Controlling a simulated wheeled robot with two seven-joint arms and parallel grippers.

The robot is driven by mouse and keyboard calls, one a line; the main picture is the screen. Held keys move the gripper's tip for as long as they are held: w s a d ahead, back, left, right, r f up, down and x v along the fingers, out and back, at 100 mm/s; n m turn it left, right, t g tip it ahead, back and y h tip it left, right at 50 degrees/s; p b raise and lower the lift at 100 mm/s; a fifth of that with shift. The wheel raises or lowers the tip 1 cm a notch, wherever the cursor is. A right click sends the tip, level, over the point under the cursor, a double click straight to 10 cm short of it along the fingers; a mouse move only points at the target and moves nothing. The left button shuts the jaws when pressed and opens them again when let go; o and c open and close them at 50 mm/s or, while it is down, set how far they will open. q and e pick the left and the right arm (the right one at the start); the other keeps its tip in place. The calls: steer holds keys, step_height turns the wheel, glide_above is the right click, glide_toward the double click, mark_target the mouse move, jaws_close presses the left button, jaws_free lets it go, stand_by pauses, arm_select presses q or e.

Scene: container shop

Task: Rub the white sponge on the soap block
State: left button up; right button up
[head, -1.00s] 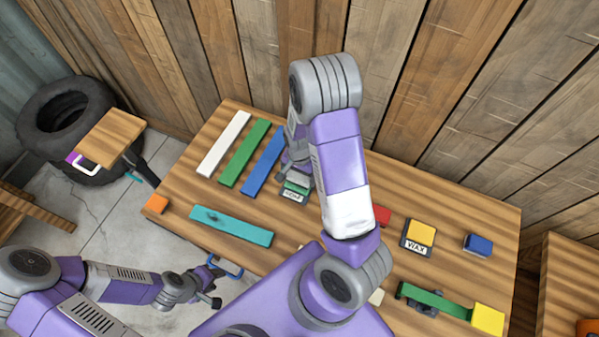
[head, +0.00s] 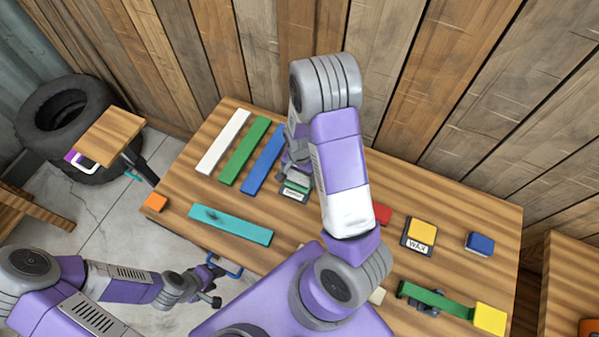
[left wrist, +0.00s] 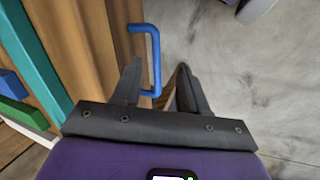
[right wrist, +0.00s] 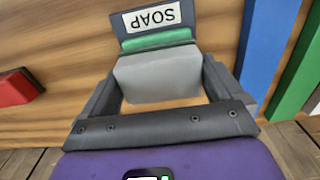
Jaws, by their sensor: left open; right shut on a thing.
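The soap block (right wrist: 160,39) is green and sits in a dark holder with a white SOAP label (right wrist: 151,17). It also shows in the head view (head: 297,186), partly behind my right arm. My right gripper (right wrist: 158,85) is shut on the white sponge (right wrist: 158,75), a pale block between its fingers. The sponge is right at the soap's near edge and hides part of it; I cannot tell whether they touch. My left gripper (left wrist: 160,85) is open and empty, low by the table's front edge, near a blue handle (left wrist: 153,60).
The wooden table (head: 320,225) holds white (head: 223,143), green (head: 244,151), blue (head: 264,160) and teal (head: 231,225) bars. A red block (right wrist: 18,87), a yellow WAX block (head: 421,233) and a blue block (head: 479,243) lie to the right in the head view. A plank wall stands behind.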

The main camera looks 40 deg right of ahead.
steer(key=shift+f+b, duration=0.35)
steer(key=shift+f, duration=0.2)
stand_by(1.1)
step_height(320, 180, up, 7)
steer(key=p, duration=0.6)
steer(key=shift+r, duration=0.1)
stand_by(0.8)
